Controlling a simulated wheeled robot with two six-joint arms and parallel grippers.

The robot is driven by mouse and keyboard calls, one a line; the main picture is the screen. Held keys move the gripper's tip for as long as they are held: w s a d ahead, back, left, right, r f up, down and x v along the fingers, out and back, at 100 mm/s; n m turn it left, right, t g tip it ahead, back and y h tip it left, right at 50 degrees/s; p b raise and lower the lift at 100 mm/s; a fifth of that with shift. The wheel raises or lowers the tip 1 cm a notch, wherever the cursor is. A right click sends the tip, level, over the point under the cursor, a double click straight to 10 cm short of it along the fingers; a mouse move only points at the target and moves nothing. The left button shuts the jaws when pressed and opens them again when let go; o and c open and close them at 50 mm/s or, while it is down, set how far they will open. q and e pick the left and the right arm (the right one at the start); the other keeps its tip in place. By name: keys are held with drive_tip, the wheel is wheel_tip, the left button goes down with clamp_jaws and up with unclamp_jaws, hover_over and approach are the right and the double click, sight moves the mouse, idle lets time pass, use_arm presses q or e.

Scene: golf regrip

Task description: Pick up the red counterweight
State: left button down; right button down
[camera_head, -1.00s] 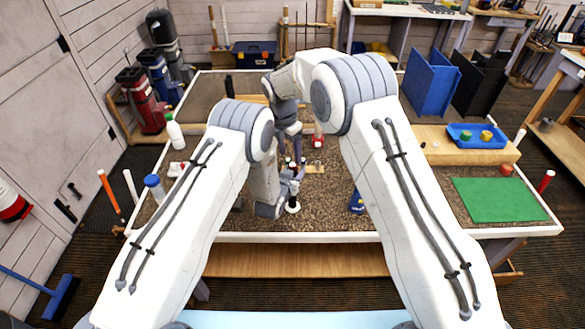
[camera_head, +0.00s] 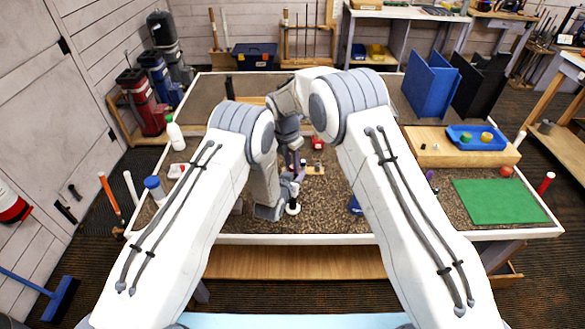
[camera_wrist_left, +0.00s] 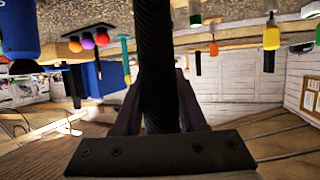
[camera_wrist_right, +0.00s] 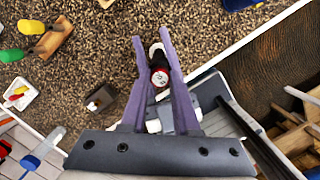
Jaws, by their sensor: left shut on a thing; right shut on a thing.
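In the right wrist view, the purple fingers of my right gripper (camera_wrist_right: 157,70) are shut on the red counterweight (camera_wrist_right: 159,77), a small round piece with a dark face. A white and black round thing shows just beyond it. In the head view, the right gripper (camera_head: 298,160) hangs low over the bench, partly hidden by its arm. My left gripper (camera_wrist_left: 157,95) is shut on a thick black shaft (camera_wrist_left: 157,45) that runs between its fingers. In the head view, the left gripper (camera_head: 296,186) is close to the right one, small and partly hidden.
A small wooden block (camera_head: 315,170) lies right of the grippers on the speckled bench top (camera_head: 330,215). A blue thing (camera_head: 355,205) stands near the right arm. A green mat (camera_head: 497,200) and blue tray (camera_head: 477,138) are farther right. A white bottle (camera_head: 174,133) stands left.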

sight(292, 167)
use_arm(q)
drive_tip(key=shift+c, duration=2)
unclamp_jaws()
use_arm(e)
wheel_tip(292, 167, up, 10)
